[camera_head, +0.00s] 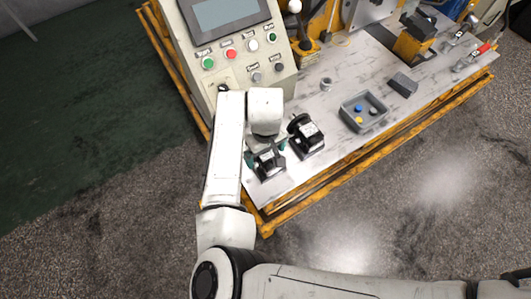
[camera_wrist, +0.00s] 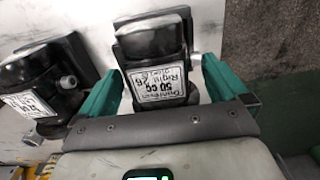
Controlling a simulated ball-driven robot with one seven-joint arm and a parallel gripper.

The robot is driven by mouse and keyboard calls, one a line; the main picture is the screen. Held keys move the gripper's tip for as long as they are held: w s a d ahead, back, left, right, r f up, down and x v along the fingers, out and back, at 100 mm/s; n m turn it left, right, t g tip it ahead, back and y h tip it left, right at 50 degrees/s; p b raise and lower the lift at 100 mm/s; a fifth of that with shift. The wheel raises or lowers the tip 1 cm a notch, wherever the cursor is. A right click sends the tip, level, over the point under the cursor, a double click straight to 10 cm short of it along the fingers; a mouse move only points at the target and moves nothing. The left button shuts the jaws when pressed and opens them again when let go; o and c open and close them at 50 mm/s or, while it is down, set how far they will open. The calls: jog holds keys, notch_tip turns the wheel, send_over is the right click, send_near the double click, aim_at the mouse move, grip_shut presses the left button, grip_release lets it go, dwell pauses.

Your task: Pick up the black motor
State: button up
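Two black motors with white labels stand at the near left end of the table. One motor (camera_head: 270,167) is under my gripper (camera_head: 266,154) in the head view, partly hidden by it. In the wrist view this motor (camera_wrist: 155,45) sits between the two green fingers of my gripper (camera_wrist: 161,72), with its label facing the camera. The fingers are apart, one on each side, with narrow gaps seeming to show beside the motor. The other black motor (camera_head: 308,136) stands just to the right; the wrist view shows it (camera_wrist: 40,85) at the left, outside the fingers.
A control panel (camera_head: 232,45) with coloured buttons stands behind my arm. A grey tray (camera_head: 352,121) with small coloured parts and a dark grey block (camera_head: 403,84) are farther right on the pale table (camera_head: 325,108). The table's yellow-framed front edge is close to the motors.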

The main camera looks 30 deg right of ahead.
jog(key=c, duration=1.5)
jog(key=shift+r, duration=0.1)
jog(key=shift+w+r, duration=0.1)
jog(key=shift+r, duration=0.5)
notch_tip(320, 180, up, 2)
jog(key=shift+r, duration=0.15)
jog(key=s+r, duration=0.5)
jog(key=shift+s+r, duration=0.1)
jog(key=shift+r, duration=0.2)
jog(key=s+r, duration=0.1)
jog(key=s, duration=0.2)
jog(key=s+r, duration=0.1)
jog(key=s, duration=0.2)
jog(key=s+r+b, duration=0.1)
jog(key=s+r, duration=0.1)
jog(key=s, duration=0.1)
